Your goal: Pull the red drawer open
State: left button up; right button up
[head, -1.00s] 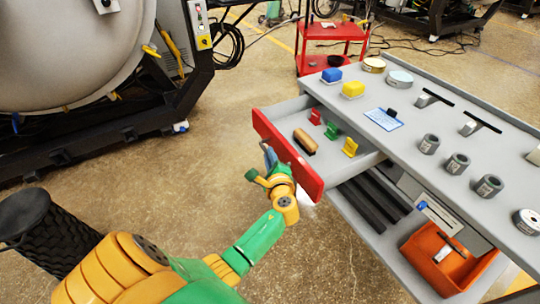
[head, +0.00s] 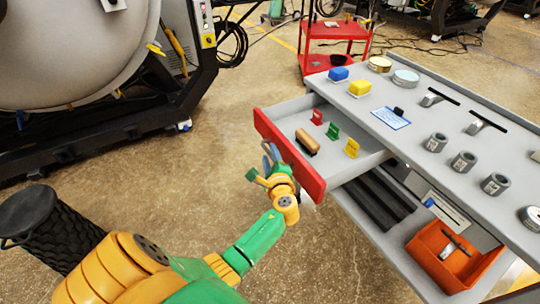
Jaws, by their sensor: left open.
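The red drawer (head: 300,168) is pulled out of the grey workbench cart, with its red front facing my arm. Inside it lie a brush with a wooden handle (head: 307,141) and small red, green and yellow clips (head: 333,132). My left gripper (head: 268,164) is open at the outer side of the red front, near its middle. Whether a finger touches the front or its handle cannot be told, and the handle itself is hidden. My right gripper is not in view.
The cart top (head: 420,105) holds blue and yellow blocks, round tins and several grey cylinders. An orange bin (head: 440,262) sits on the lower shelf. A red trolley (head: 335,40) stands behind. A large furnace (head: 80,50) is at left. Floor left of the drawer is clear.

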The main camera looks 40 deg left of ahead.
pick_arm(q)
jog(key=shift+d, duration=0.1)
jog(key=v, duration=0.7)
jog(key=shift+p, duration=0.35)
